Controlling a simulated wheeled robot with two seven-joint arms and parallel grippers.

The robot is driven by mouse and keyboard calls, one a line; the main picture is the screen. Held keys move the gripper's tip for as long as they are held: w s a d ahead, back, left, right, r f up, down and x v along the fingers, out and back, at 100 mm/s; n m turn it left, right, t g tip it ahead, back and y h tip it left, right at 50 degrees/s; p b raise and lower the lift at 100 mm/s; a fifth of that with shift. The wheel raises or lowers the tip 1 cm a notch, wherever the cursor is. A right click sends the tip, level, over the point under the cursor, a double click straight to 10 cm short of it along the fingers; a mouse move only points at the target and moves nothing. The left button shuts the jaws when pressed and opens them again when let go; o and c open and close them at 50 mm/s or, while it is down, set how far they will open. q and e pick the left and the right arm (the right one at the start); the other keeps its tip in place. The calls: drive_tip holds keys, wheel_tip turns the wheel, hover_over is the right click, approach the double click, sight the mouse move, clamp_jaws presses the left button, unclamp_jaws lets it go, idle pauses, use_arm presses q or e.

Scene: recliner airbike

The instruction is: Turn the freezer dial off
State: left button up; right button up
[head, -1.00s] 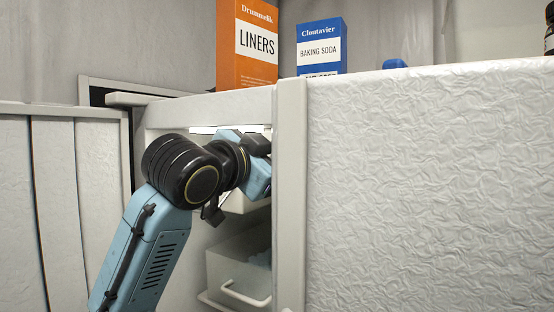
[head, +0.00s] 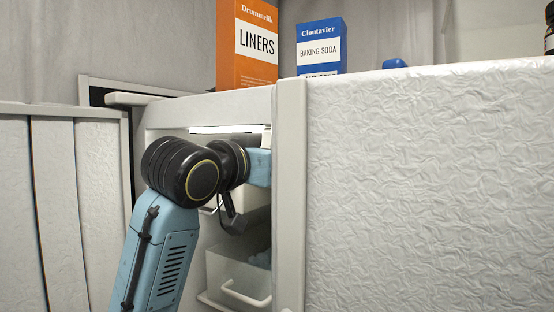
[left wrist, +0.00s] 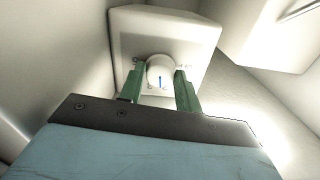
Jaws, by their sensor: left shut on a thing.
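The freezer dial (left wrist: 160,73) is a round white knob with a blue pointer line, on a pale box (left wrist: 195,33) inside the freezer, in the left wrist view. The pointer stands close to upright in that view. The green fingers of my left gripper (left wrist: 160,85) are on either side of the knob, shut on it. In the head view my left arm (head: 185,180) reaches into the open freezer; its fingers and the dial are hidden behind the freezer door (head: 430,180). My right gripper is in neither view.
Below my arm is a clear drawer (head: 235,270) with a white handle. A bright light strip (head: 225,130) is at the freezer ceiling. An orange liners box (head: 246,45) and a blue baking soda box (head: 320,50) stand above. The door edge is close to my wrist.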

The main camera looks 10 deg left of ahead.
use_arm(q)
drive_tip(key=shift+n, duration=0.4)
drive_tip(key=n, duration=0.3)
drive_tip(key=n, duration=0.3)
drive_tip(key=shift+n, duration=0.3)
drive_tip(key=o, duration=0.5)
drive_tip(key=shift+c, duration=0.2)
